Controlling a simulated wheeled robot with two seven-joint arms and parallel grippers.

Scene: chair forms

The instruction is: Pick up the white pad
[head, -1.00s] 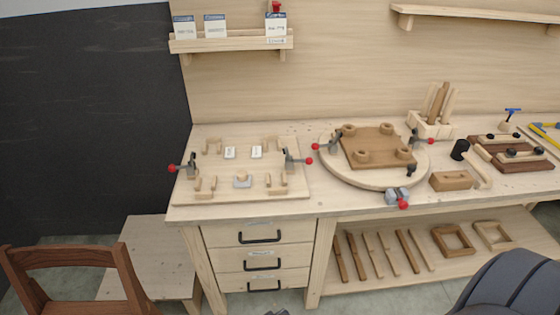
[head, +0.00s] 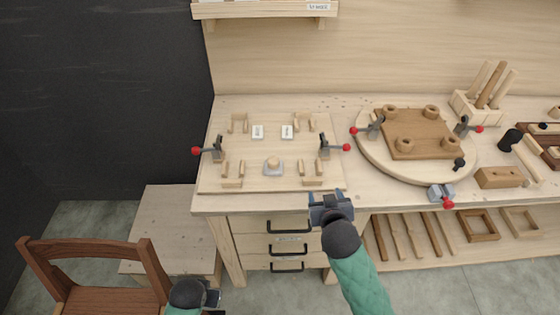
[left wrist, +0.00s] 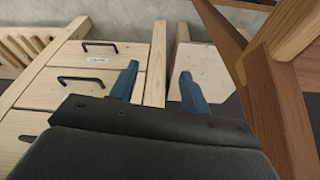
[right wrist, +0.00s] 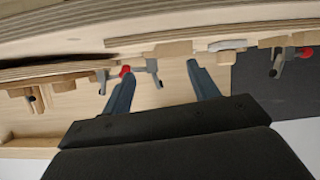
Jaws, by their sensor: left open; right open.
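Two small white pads lie flat on the wooden fixture board (head: 210,182) at the left of the bench, a left one (head: 257,132) and a right one (head: 287,132). Each has a small dark mark. A light grey block with a round wooden knob (head: 273,166) sits in front of them. My right gripper (head: 326,194) is open and empty at the bench's front edge, in front and to the right of the pads. My left gripper (head: 214,298) is low beside the chair; its blue fingers are apart and empty in the left wrist view (left wrist: 158,88).
Red-tipped toggle clamps (head: 217,150) and (head: 325,147) and upright wooden pegs stand around the pads. A round turntable (head: 365,155) with a wooden seat is to the right. A brown chair (head: 100,275) and low side table (head: 160,220) are at lower left.

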